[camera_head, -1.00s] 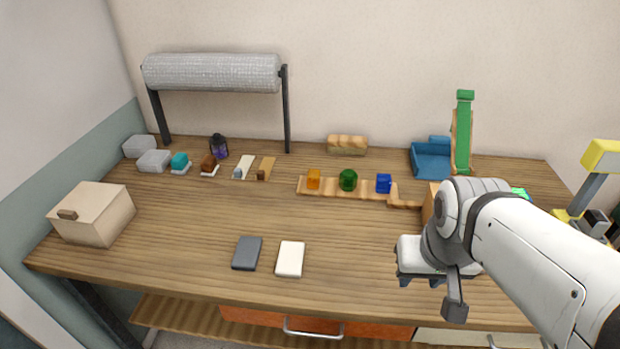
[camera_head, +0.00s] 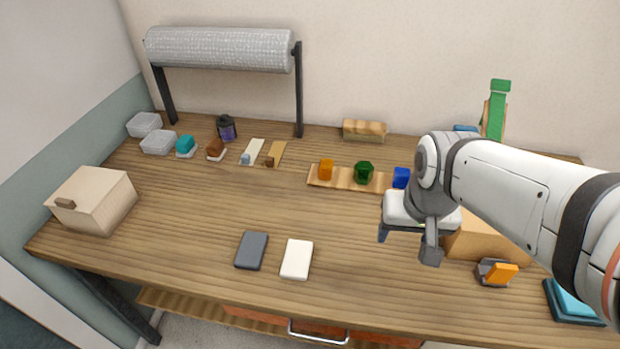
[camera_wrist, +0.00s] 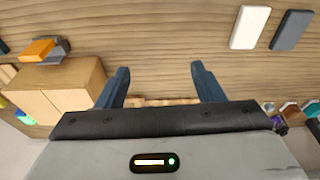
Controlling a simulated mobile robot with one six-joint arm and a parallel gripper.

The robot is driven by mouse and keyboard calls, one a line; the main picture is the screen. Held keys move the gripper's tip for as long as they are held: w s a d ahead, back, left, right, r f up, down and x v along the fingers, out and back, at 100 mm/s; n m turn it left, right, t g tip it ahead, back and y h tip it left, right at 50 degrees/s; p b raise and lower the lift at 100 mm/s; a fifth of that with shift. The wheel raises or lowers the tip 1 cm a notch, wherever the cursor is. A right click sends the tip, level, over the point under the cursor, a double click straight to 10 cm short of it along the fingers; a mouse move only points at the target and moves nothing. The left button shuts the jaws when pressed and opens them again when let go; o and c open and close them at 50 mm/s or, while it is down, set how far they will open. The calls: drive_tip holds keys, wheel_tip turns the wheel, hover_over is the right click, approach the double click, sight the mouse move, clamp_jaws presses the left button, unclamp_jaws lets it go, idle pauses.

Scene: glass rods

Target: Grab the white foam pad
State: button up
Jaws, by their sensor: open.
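The white foam pad (camera_head: 297,259) lies flat near the front edge of the workbench, just right of a dark grey pad (camera_head: 252,250). In the wrist view the white pad (camera_wrist: 250,27) is at the upper right, beside the dark pad (camera_wrist: 291,30). My gripper (camera_head: 385,236) is above the bench, to the right of and apart from both pads; one of its fingers is partly hidden by my arm. In the wrist view my gripper (camera_wrist: 158,78) has its two blue fingers wide apart with nothing between them.
A wooden box (camera_head: 484,241) and an orange block holder (camera_head: 497,272) stand right, beside my arm. A wooden strip (camera_head: 342,180) with coloured pieces lies behind. A beige box (camera_head: 93,200) is at left. The bench around the pads is clear.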

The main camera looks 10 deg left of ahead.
drive_tip(key=o, duration=0.4)
drive_tip(key=shift+g, duration=0.7)
drive_tip(key=w+a+f+p, duration=0.1)
drive_tip(key=a, duration=0.2)
drive_tip(key=w+a+f, duration=0.1)
drive_tip(key=w+a, duration=0.1)
drive_tip(key=a, duration=0.1)
drive_tip(key=w+a+f+p, duration=0.1)
drive_tip(key=w+a, duration=0.1)
drive_tip(key=a, duration=0.1)
drive_tip(key=shift+a+f+p, duration=0.15)
drive_tip(key=shift+a+p, duration=0.15)
drive_tip(key=shift+a, duration=0.05)
drive_tip(key=g+p, duration=0.1)
drive_tip(key=p, duration=0.1)
approach(297, 255)
drive_tip(key=shift+s+a+f+m, duration=0.3)
drive_tip(key=shift+s+a+f, duration=0.05)
drive_tip(key=shift+s+f, duration=0.3)
drive_tip(key=shift+f, duration=0.8)
drive_tip(key=shift+w+d+f+p, duration=0.1)
drive_tip(key=shift+w+f+p, duration=0.15)
drive_tip(key=shift+f, duration=0.75)
drive_tip(key=shift+w+d+f+p, duration=0.15)
drive_tip(key=shift+f+p, duration=0.15)
drive_tip(key=shift+f, duration=0.65)
drive_tip(key=shift+w+f+p, duration=0.2)
drive_tip(key=shift+f+p, duration=0.1)
drive_tip(key=shift+f, duration=0.7)
